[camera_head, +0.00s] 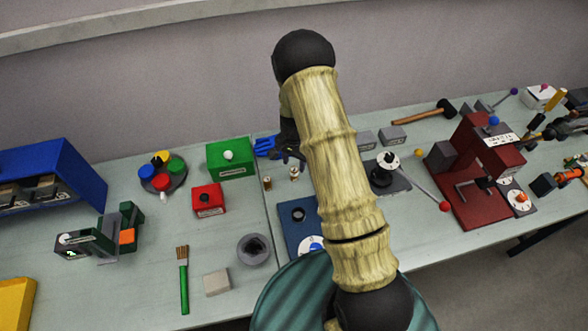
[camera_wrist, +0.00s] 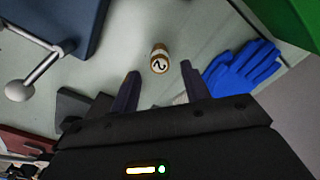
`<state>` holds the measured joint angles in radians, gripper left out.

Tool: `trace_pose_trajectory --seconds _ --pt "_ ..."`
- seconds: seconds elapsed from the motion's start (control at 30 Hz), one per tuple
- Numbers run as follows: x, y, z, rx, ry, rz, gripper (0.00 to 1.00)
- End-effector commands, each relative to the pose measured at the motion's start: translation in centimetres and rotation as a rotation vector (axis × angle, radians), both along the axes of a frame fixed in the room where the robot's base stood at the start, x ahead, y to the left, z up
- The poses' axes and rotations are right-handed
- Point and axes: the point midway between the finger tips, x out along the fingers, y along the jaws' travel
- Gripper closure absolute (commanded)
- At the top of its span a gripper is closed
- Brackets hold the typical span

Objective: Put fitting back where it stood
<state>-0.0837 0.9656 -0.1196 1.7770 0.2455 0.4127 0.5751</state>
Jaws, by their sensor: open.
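A small brass-coloured fitting (camera_wrist: 159,60) with a white band marked 2 is on the pale bench in the wrist view. It appears upright. In the head view two small brass-coloured pieces, one at the left (camera_head: 267,183) and one at the right (camera_head: 294,173), are near the bench seam; their marks are too small to read. My gripper (camera_wrist: 160,72) is open, and the numbered fitting shows beyond and between its fingertips, with nothing held. In the head view my gripper (camera_head: 287,152) is dark and partly hidden by my arm, just behind the brass pieces.
A blue glove (camera_wrist: 240,67) lies right of the fingers in the wrist view. A green box (camera_head: 230,158) and red box (camera_head: 208,200) stand left in the head view. A navy plate (camera_head: 292,240) lies in front, and a white-knobbed lever (camera_wrist: 35,75) shows left in the wrist view.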

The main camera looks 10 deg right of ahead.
Motion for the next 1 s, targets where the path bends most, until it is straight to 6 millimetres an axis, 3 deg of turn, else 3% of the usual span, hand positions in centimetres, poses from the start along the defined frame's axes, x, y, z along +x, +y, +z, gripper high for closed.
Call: trace_pose_trajectory --seconds 0.3,0.5,1.0 --pt "0.1 0.1 5.0 0.0 -0.004 0.001 0.54" --pt "0.0 0.0 7.2 0.0 -0.001 0.0 0.54" --pt "0.0 0.0 7.6 0.0 0.001 0.0 0.54"
